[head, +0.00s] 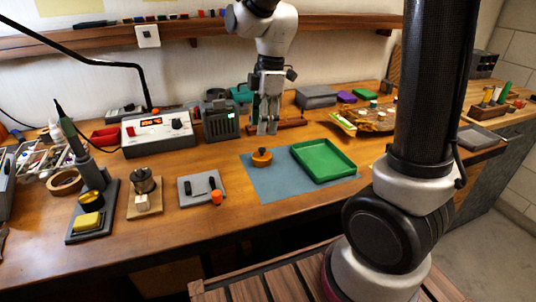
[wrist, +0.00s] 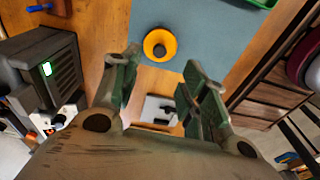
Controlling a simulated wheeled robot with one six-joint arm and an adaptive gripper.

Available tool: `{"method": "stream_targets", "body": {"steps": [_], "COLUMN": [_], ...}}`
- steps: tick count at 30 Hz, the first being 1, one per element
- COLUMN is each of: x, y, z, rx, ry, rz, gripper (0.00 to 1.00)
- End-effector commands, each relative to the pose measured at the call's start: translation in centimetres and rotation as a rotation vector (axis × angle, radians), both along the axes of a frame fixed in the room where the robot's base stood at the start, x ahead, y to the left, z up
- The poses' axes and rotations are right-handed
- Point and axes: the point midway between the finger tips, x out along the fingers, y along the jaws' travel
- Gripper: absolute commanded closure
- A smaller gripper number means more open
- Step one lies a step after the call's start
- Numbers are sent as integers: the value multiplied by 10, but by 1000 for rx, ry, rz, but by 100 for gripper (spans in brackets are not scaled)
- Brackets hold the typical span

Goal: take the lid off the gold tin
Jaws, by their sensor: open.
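The gold tin (head: 261,157) is a small, round, orange-gold thing on the left part of the blue-grey mat (head: 262,188). A dark round knob shows at its top centre. The seam between lid and tin is too small to make out. In the wrist view, the tin (wrist: 170,37) shows from above, beyond my fingertips and roughly between them. My gripper (head: 268,130) is open and empty, pointing down above the bench and close to the tin in the head view. The wrist view shows its two fingers (wrist: 160,68) spread apart, not touching the tin.
A green tray (head: 324,160) lies on the mat right of the tin. A dark grey box with a small screen (head: 221,121) stands left of my gripper. A grey pad with tools (head: 201,190) lies left of the mat. The mat in front of the tin is bare.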

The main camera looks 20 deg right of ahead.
Motion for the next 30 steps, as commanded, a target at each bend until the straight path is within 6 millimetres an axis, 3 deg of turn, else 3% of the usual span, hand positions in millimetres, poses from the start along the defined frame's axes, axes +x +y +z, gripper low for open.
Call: {"method": "stream_targets", "body": {"steps": [5,18,26,30], "x": [-1,1,2,2], "y": [1,5,5,5], "z": [-14,-74,-78,-78], "rx": [-1,-1,-1,-1], "ry": [-1,-1,-4,-4], "rz": [36,32,32,32], "gripper": [56,56,56,78]}}
